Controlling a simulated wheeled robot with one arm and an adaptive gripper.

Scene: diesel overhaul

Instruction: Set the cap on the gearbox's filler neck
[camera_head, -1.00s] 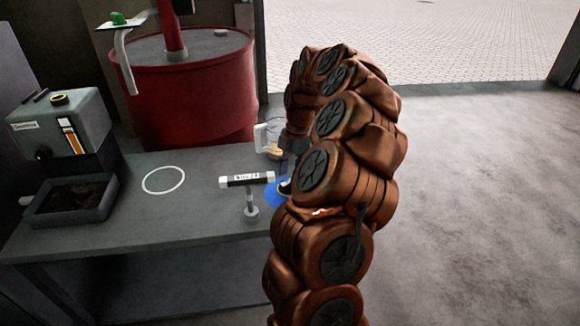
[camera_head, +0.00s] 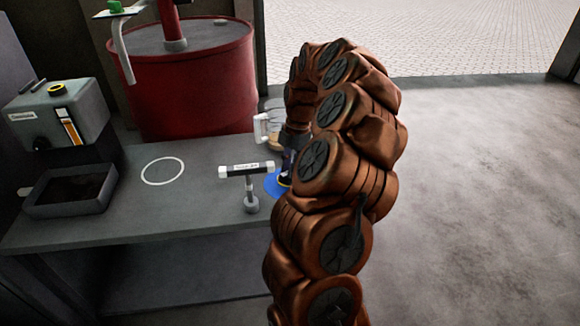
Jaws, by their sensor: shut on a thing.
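The gearbox (camera_head: 88,112) is the grey boxy housing at the left, above a dark tray. My gripper (camera_head: 285,177) is low over the blue round patch on the bench, mostly hidden behind my brown arm. It is shut on a small dark piece with a yellow edge, seemingly the cap (camera_head: 284,183). I cannot tell whether the cap touches the bench. The gripper is far to the right of the filler neck.
The blue patch (camera_head: 271,184) lies below. A red drum (camera_head: 195,90) is behind the bench. The white-ringed area is clear.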

